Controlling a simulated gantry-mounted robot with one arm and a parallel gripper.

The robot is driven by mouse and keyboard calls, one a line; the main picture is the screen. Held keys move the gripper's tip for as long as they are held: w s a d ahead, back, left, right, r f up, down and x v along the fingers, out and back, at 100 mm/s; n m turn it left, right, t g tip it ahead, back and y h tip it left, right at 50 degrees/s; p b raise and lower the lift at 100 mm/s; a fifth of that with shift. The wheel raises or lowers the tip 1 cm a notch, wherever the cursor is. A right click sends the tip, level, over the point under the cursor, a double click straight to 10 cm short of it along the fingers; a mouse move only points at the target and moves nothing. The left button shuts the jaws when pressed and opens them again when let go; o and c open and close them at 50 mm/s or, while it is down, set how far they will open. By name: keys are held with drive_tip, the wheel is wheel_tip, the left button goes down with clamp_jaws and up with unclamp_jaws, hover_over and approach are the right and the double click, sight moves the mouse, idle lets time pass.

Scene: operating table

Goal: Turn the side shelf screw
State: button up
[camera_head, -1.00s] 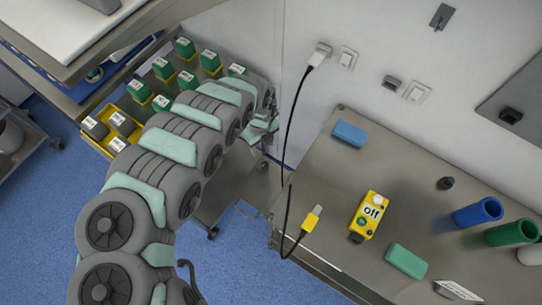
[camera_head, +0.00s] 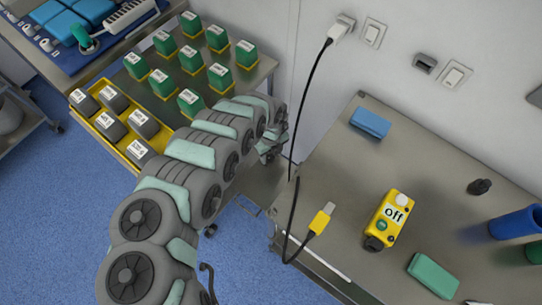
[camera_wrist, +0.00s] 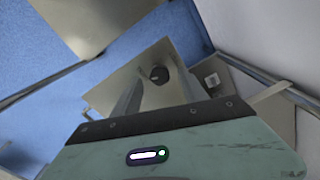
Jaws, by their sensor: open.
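A small dark round knob, apparently the side shelf screw (camera_wrist: 159,73), sits on a square metal plate (camera_wrist: 110,95) in the wrist view. It lies just beyond the fingers of my gripper (camera_wrist: 157,92), which are apart with nothing between them. I cannot tell how far the fingertips are from the knob. In the head view my gripper (camera_head: 272,148) is at the end of my arm, between the cart with green boxes and the metal table, close to the wall. The knob does not show there, and the finger opening is hard to see.
The metal table (camera_head: 340,150) at right holds a blue block (camera_head: 370,122), a yellow box marked "off" (camera_head: 389,218) and a green block (camera_head: 433,275). A black cable (camera_head: 304,120) hangs from the wall socket beside my gripper. Green boxes (camera_head: 191,58) stand at upper left.

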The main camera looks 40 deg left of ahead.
drive_tip(key=shift+f, duration=0.6)
clamp_jaws()
